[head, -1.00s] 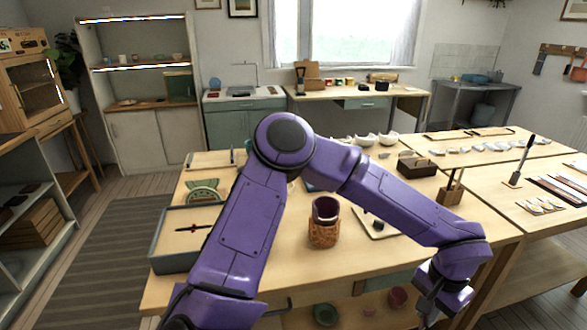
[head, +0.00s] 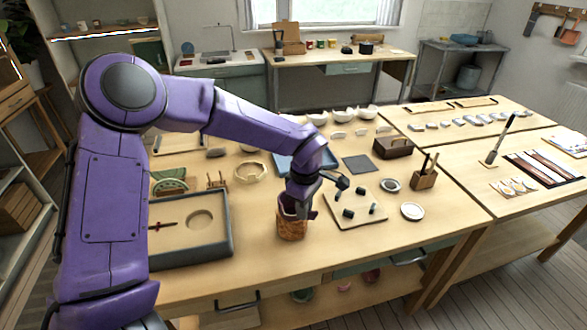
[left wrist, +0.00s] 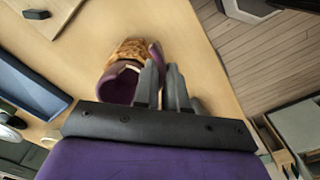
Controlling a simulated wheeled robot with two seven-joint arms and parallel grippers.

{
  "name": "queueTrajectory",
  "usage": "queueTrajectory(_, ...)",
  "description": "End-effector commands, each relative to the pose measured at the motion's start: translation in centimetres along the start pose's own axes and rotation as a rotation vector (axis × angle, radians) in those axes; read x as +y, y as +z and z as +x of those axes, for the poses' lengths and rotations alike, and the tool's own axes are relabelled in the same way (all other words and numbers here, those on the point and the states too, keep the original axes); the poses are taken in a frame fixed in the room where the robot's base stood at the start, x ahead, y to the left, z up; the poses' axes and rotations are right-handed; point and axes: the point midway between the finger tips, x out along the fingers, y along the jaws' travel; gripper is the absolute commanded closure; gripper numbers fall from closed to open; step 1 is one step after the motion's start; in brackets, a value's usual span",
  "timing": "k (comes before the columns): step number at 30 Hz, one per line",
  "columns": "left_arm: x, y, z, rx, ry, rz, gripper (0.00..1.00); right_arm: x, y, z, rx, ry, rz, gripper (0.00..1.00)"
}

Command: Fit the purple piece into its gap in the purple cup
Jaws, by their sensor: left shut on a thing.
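The purple cup (head: 286,209) stands upright in a brown, cork-like holder (head: 291,231) near the front of the table. It also shows in the left wrist view (left wrist: 117,86), its dark purple inside facing the camera. My left gripper (head: 306,210) is at the right side of the cup's rim. In the left wrist view its fingers (left wrist: 162,70) are close together, shut on the purple piece (left wrist: 155,52), a small curved shard beside the cup's rim. I cannot tell whether the piece touches the cup. The gap itself is hidden. My right gripper is not in view.
Right of the cup lies a board (head: 357,215) with small dark items. A grey-rimmed tray (head: 226,240) is at left and a blue tray (head: 290,165) is behind. A white dish (head: 412,211) and a wooden block with tools (head: 424,180) stand farther right.

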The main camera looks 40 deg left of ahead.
Motion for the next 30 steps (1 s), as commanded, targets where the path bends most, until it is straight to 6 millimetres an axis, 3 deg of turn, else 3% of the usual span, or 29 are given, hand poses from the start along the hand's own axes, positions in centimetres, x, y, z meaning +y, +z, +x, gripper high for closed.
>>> queueTrajectory(1,0.6,-1.0,-2.1,0.006,0.005,-0.16,1.0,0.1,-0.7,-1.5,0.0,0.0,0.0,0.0)
queueTrajectory(3,1.1,-2.2,-3.4,0.008,0.006,-0.373,1.0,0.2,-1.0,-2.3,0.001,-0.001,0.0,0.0)
queueTrajectory(6,1.7,-3.5,-4.6,0.01,0.007,-0.593,1.0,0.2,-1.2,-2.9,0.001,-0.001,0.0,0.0)
queueTrajectory(9,1.9,-4.1,-5.0,0.011,0.006,-0.702,1.0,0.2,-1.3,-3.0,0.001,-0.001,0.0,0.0)
queueTrajectory(30,1.9,-4.0,-0.1,0.009,0.003,-0.717,1.0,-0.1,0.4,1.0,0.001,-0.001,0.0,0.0)
